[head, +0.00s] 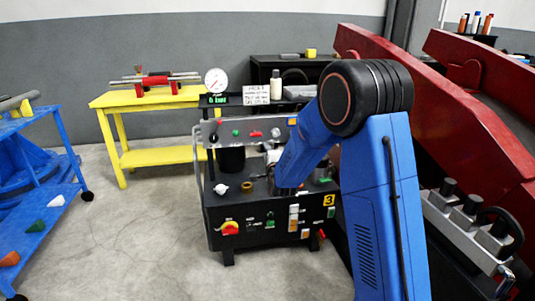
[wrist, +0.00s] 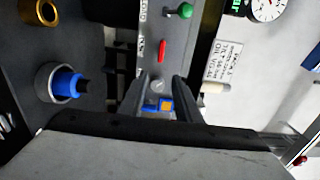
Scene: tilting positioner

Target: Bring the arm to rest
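My arm reaches down over the black control console (head: 265,215) in the head view, and its blue forearm hides my gripper there. In the wrist view my gripper (wrist: 161,80) shows two dark fingers with a clear gap between them. Nothing appears held. A small blue part with an orange square (wrist: 165,105) shows in the gap, and it seems to sit at the end of the console's upright panel beyond the fingers. A red switch (wrist: 162,50) and a green knob (wrist: 184,11) lie further along that panel.
A blue knob in a metal ring (wrist: 65,82) and a brass ring (wrist: 46,12) are on the left in the wrist view. A dial gauge (head: 216,81) and a printed sign (head: 256,95) stand behind the console. Red beams (head: 440,110) rise at right.

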